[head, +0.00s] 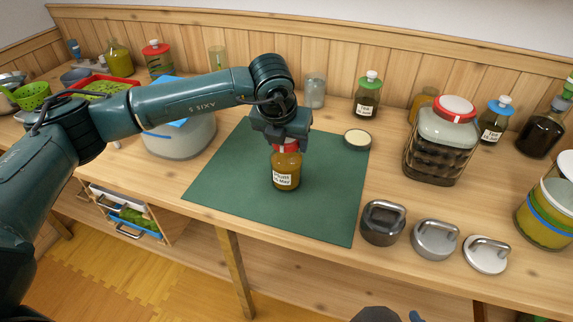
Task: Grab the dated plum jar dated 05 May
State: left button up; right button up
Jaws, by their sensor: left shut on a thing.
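A small jar (286,172) with amber-brown contents and a red lid stands upright on, or just above, the green mat (235,205); I cannot tell which. Its white label shows a line of dark print that seems to read "PLUM" with a date below, ending in "May"; the day is too small to be sure of. My left gripper (284,140) comes down from above and is shut on the jar at its red lid. The fingers partly hide the lid. My right gripper is not in view.
A small round pale-topped lid or dish (357,139) lies at the mat's upper right. Several metal weights with handles, including a dark one (383,222), stand right of the mat. A large red-lidded jar (437,147) and labelled bottles stand behind. The mat's front is clear.

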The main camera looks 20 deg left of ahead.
pick_arm(q)
grip_shut()
jog(key=shift+r, duration=0.1)
dwell(0.3)
